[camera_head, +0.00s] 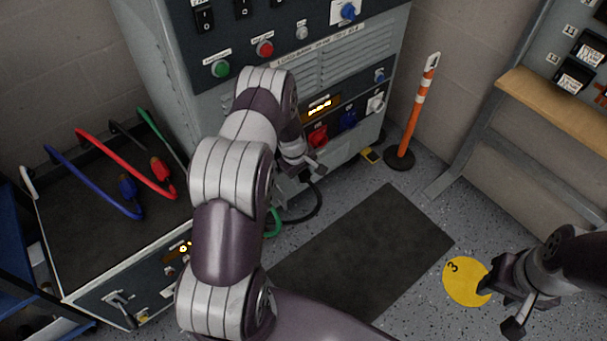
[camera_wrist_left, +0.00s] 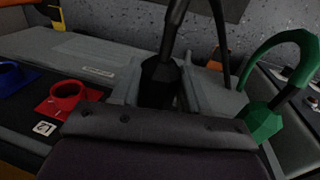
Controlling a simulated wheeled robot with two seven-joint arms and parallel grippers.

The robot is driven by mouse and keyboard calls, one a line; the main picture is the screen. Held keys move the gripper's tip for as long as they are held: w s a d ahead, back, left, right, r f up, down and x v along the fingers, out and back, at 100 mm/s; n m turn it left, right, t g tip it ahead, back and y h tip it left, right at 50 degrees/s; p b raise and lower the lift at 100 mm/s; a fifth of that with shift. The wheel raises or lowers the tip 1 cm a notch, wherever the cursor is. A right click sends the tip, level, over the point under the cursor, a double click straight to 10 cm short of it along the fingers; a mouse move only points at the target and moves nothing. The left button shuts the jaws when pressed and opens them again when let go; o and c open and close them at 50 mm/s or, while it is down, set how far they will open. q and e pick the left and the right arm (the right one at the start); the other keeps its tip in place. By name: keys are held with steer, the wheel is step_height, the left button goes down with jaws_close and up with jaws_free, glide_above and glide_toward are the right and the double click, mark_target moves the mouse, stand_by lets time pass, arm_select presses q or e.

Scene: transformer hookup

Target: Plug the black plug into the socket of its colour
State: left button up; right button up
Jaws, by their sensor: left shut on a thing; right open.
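My left gripper (camera_head: 308,172) is in front of the lower panel of the grey cabinet, below the red socket (camera_head: 318,137). It is shut on the black plug (camera_wrist_left: 160,80), whose black cable rises from it in the left wrist view; the cable (camera_head: 316,205) also shows hanging in a loop in the head view. The red socket (camera_wrist_left: 70,98) and blue socket (camera_wrist_left: 16,80) are left of the plug in the wrist view. I cannot make out a black socket; my left arm covers part of the panel. My right gripper (camera_head: 508,300) is open and empty at the lower right.
A green plug (camera_wrist_left: 262,122) with its cable is close beside my left gripper. A blue socket (camera_head: 349,119) and a white socket (camera_head: 376,103) are further right. An orange post (camera_head: 413,110) stands right of the cabinet. A dark mat (camera_head: 365,255) lies on open floor.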

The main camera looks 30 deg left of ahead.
arm_select(q)
steer(key=shift+w+a, duration=0.25)
steer(key=shift+a, duration=0.25)
steer(key=shift+w+a, duration=0.2)
steer(key=shift+a, duration=0.3)
steer(key=o, duration=1.4)
steer(key=r+p, duration=0.2)
steer(key=s+r+p, duration=0.1)
steer(key=r+p, duration=0.3)
steer(key=r, duration=0.1)
steer(key=shift+s+a, duration=0.15)
steer(key=shift+a, duration=0.1)
steer(key=shift+f, duration=0.1)
step_height(320, 180, up, 12)
steer(key=s+p, duration=0.2)
steer(key=p, duration=0.1)
steer(key=shift+s+a+r, duration=0.2)
steer(key=shift+a+r, duration=0.05)
steer(key=shift+a, duration=0.2)
